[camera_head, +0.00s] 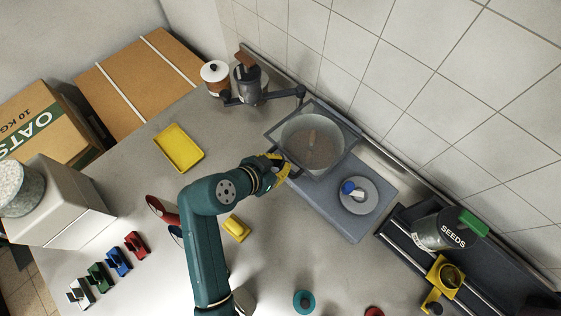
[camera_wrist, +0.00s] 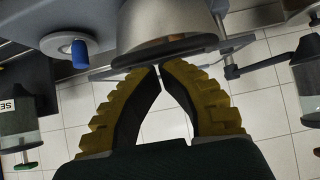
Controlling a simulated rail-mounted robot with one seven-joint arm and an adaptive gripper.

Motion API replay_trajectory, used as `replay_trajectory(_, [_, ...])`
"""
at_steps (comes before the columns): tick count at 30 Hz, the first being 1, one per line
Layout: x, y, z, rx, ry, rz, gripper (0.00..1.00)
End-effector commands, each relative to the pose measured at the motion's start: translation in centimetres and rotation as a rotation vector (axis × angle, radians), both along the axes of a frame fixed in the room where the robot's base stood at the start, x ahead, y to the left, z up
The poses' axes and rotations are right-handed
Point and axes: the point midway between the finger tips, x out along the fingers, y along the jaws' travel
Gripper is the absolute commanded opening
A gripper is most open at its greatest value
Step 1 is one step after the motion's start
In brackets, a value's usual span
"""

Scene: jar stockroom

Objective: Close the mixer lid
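The mixer stands against the tiled wall, with a grey base (camera_head: 340,222) and a round bowl (camera_head: 292,134) that has brown contents. A dark square frame (camera_head: 352,152), seemingly the lid, surrounds the bowl's outline; its exact tilt is hard to tell. A blue knob on a round grey dial (camera_head: 367,203) sits on the base, and the knob also shows in the wrist view (camera_wrist: 79,54). My gripper (camera_head: 284,168) has yellow fingers at the frame's near edge. In the wrist view its fingertips (camera_wrist: 160,70) nearly meet just below a dark bar, with the metal bowl (camera_wrist: 165,30) behind. A firm hold on the bar cannot be seen.
A dark grinder-like device (camera_head: 247,84) and a white-and-brown jar (camera_head: 214,74) stand left of the mixer. A seeds jar (camera_head: 440,232) lies in a dark rack at the right. A yellow tray (camera_head: 179,147) and a yellow block (camera_head: 236,228) lie on the counter.

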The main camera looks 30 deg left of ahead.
Motion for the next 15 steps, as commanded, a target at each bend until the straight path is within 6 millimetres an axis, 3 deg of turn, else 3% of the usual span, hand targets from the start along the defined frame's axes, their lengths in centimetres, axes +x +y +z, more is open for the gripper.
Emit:
replay_trajectory(6, [-0.5, 0.1, -3.6, -0.002, 0.002, 0.001, 0.0])
replay_trajectory(15, [-0.5, 0.1, -3.3, -0.001, 0.0, 0.0, 0.0])
